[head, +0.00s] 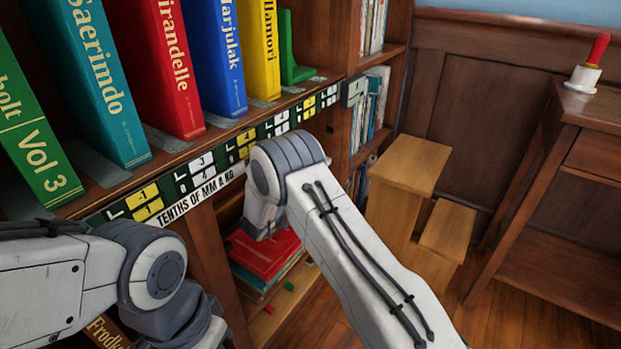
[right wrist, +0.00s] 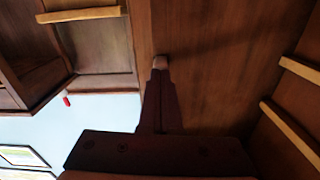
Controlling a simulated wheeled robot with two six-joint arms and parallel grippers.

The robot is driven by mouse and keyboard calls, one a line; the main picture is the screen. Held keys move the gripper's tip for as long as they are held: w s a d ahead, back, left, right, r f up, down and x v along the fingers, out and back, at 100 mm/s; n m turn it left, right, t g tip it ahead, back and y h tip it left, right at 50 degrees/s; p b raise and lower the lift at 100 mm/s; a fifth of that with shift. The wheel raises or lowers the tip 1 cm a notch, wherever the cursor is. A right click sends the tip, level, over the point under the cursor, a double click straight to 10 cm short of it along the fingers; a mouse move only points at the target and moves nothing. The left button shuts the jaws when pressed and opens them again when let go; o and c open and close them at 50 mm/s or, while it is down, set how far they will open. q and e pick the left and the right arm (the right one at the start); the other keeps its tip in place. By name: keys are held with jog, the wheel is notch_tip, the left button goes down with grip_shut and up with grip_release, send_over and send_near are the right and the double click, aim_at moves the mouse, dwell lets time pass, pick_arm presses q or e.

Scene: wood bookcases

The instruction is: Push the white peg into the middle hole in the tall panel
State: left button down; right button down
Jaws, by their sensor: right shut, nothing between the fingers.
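How deep the peg sits and the panel's holes cannot be made out. In the head view my right arm reaches into the bookcase below the label strip, and its gripper is hidden. My left arm comes in at lower left; its gripper is out of sight.
Large upright books (head: 170,65) stand on the shelf above a label strip (head: 190,178). Red books (head: 265,250) lie lower down. A wooden step stool (head: 410,165) and a side table (head: 590,110) with a red-handled bell (head: 590,65) stand at right. Bare floor lies between.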

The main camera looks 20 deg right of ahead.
jog(key=shift+w+d, duration=0.35)
jog(key=shift+d, duration=0.05)
dwell(0.4)
